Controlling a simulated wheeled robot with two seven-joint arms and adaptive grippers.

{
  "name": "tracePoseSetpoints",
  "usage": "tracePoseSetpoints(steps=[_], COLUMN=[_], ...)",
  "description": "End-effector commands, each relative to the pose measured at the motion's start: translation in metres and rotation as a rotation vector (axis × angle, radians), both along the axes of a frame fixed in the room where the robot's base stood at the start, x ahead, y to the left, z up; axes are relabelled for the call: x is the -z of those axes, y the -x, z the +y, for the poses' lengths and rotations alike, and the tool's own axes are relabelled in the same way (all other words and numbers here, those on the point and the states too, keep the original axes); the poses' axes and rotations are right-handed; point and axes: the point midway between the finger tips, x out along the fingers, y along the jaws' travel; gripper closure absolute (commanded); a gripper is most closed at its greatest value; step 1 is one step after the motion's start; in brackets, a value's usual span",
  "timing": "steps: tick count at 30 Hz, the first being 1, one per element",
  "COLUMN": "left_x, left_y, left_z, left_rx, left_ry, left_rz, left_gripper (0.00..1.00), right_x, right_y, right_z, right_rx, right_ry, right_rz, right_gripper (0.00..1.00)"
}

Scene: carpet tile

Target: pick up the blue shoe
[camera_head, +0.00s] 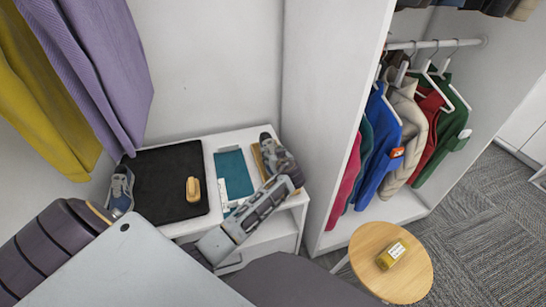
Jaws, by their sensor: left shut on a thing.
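A grey-blue shoe (284,158) is at the right end of the low white unit, above a tan item. My left gripper (280,176) reaches up to it from below and is shut on this blue shoe. The gripper's fingertips are partly hidden against the shoe, and I cannot tell whether the shoe is clear of the surface. A second blue-grey shoe (121,187) is at the left end of the unit, beside the black mat. My right gripper is not in view.
The white unit (207,150) also holds a black mat (155,180) with a tan brush-like item (193,189) and a teal folder (233,173). Clothes hang at left and in the wardrobe at right. A round wooden stool (408,283) bears a yellow bottle (391,254).

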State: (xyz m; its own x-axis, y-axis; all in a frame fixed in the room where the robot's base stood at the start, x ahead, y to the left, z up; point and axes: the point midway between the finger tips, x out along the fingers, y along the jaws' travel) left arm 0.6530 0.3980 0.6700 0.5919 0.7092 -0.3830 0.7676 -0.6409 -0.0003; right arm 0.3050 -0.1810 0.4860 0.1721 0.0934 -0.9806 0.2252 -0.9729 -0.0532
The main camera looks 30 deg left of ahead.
Motion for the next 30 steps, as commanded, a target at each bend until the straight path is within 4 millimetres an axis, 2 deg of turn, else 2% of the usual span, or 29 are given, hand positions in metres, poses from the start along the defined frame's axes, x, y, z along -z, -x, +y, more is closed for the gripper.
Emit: tracePoseSetpoints(steps=[1, 9, 15, 21, 30], left_x=[-0.010, -0.051, -0.072, -0.079, -0.079], left_y=[0.000, -0.001, 0.000, 0.000, 0.000], left_z=[0.000, 0.000, 0.000, 0.000, 0.000], left_rx=[-0.001, 0.000, -0.001, 0.000, 0.000], left_ry=[0.001, 0.001, 0.000, 0.000, 0.000], left_rz=[-0.004, -0.005, -0.002, -0.001, -0.001], left_gripper=[0.71, 0.71, 0.71, 0.71, 0.71], right_x=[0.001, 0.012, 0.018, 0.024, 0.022], right_y=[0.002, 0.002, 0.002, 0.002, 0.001], right_z=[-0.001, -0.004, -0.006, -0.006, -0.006], right_rx=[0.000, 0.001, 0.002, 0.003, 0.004], right_ry=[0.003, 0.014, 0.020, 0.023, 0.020], right_rz=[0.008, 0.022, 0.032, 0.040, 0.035], right_gripper=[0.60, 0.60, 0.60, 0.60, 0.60])
